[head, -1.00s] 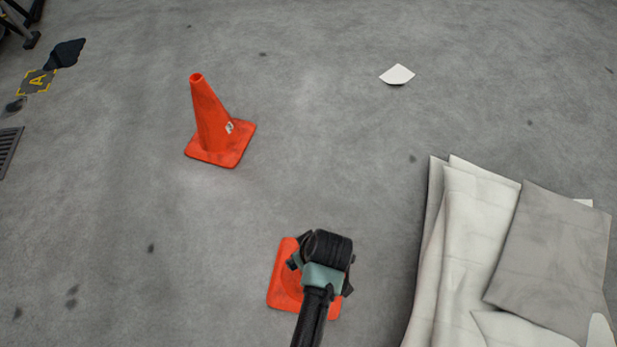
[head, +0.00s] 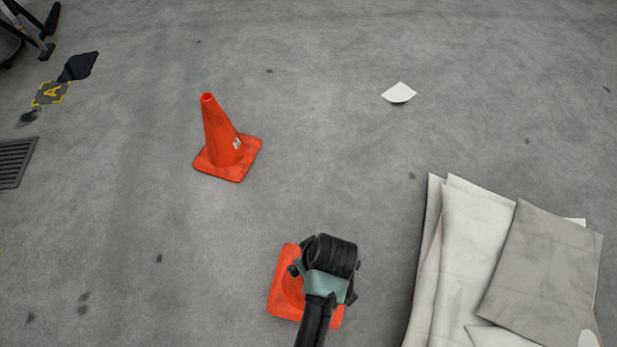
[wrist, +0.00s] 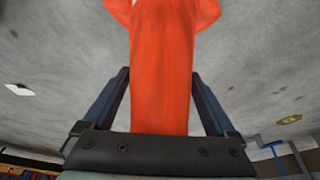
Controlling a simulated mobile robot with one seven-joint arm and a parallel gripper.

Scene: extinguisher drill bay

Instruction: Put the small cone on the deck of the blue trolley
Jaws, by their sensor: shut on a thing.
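An orange cone (head: 283,297) is in my gripper (head: 328,265), which hides most of its body in the head view; its square base shows around the gripper. In the wrist view the cone (wrist: 162,50) fills the space between the two dark fingers of my gripper (wrist: 160,85), shut on its sides. I cannot tell how high its base is above the floor. A second orange cone (head: 222,140) with a small white label stands upright on the floor, up and left of my gripper. I cannot make out the blue trolley's deck in either view.
Folded pale sheets (head: 455,250) lie at the right. A white paper scrap (head: 399,93) lies beyond. A blue bar (wrist: 274,143) shows in the wrist view. The middle floor is clear.

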